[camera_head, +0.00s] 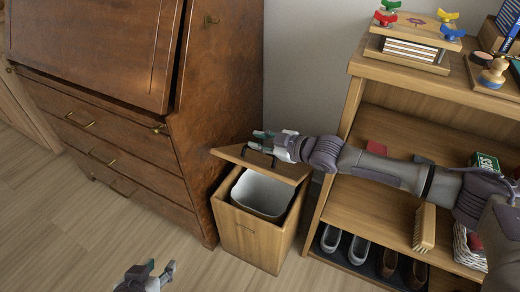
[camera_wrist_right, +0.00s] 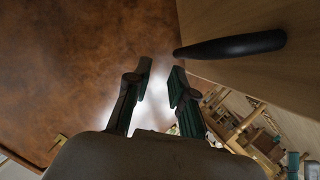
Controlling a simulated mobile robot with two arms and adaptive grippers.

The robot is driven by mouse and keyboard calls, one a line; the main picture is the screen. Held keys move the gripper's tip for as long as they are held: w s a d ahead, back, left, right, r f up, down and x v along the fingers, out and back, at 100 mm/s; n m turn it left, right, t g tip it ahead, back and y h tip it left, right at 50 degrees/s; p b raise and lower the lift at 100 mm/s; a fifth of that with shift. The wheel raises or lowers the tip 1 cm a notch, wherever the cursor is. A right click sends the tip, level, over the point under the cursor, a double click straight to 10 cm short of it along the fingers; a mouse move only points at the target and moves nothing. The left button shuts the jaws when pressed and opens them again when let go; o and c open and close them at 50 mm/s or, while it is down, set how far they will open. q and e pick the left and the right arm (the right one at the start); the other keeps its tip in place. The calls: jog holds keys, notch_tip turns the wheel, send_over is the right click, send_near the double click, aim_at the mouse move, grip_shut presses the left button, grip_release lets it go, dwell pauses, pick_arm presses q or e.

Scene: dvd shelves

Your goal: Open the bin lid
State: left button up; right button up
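The wooden bin (camera_head: 248,236) stands on the floor between the cabinet and the shelf. Its wooden lid (camera_head: 285,169) is raised and tilted, and the pale inner bucket (camera_head: 263,194) shows beneath it. My right gripper (camera_head: 262,141) is at the lid's upper side, near its dark handle. In the right wrist view, the fingers (camera_wrist_right: 159,74) are apart with nothing between them. The dark handle (camera_wrist_right: 235,46) on the lid (camera_wrist_right: 285,75) lies just right of the fingertips, outside them. My left gripper (camera_head: 160,270) is low at the bottom edge, with its fingers apart and empty.
A brown wooden cabinet (camera_head: 130,150) with drawers stands left of the bin. A wooden shelf (camera_head: 365,200) with shoes, a brush (camera_head: 425,228) and boxes stands to the right, under my right arm. The floor (camera_head: 60,235) at the front left is clear.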

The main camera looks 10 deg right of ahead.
notch_tip(320, 180, up, 6)
jog(key=shift+f, duration=0.1)
dwell(0.4)
